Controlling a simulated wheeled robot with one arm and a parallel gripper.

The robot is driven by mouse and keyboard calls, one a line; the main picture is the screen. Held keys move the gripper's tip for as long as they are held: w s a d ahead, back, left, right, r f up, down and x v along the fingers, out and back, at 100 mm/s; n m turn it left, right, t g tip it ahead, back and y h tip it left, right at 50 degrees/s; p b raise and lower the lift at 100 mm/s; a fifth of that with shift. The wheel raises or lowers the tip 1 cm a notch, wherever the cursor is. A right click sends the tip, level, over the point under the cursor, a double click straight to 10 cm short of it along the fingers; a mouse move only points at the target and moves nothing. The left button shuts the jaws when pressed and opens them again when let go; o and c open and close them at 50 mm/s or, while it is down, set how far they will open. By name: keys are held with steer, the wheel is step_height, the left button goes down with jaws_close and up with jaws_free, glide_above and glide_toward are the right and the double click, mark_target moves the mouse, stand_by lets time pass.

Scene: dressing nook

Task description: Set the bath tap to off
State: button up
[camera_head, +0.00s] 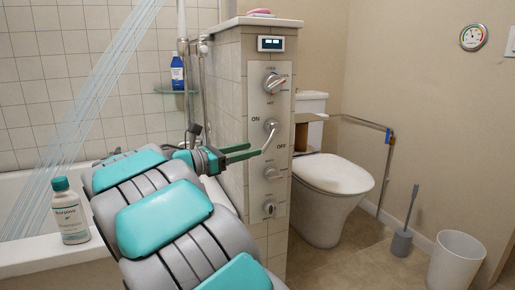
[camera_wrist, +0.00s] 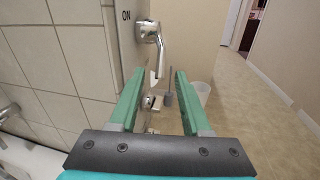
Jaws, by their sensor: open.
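The bath tap is a chrome lever (camera_head: 270,132) on the tiled pillar's control panel, between the words ON at its upper left and OFF at its lower right. Its handle hangs down, slanting a little left in the head view. In the wrist view the lever (camera_wrist: 158,52) points down from its round hub. My gripper (camera_head: 255,149) is open, with teal fingers reaching to the lever. In the wrist view the gripper (camera_wrist: 159,72) has the lever's lower end showing between its fingertips; contact cannot be told. Blue water streaks (camera_head: 85,100) cross the bath.
The panel also carries a large dial (camera_head: 273,83) above and smaller knobs (camera_head: 271,173) below. A bottle (camera_head: 70,212) stands on the bath rim (camera_head: 30,255). The toilet (camera_head: 330,185), brush (camera_head: 402,240) and bin (camera_head: 456,262) are to the right. Floor there is partly clear.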

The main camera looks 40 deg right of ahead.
mark_target(265, 146)
steer(key=d, duration=0.6)
steer(key=shift+s+d+b, duration=0.15)
steer(key=shift+d+b, duration=0.05)
steer(key=shift+b, duration=0.1)
jaws_close()
stand_by(1.1)
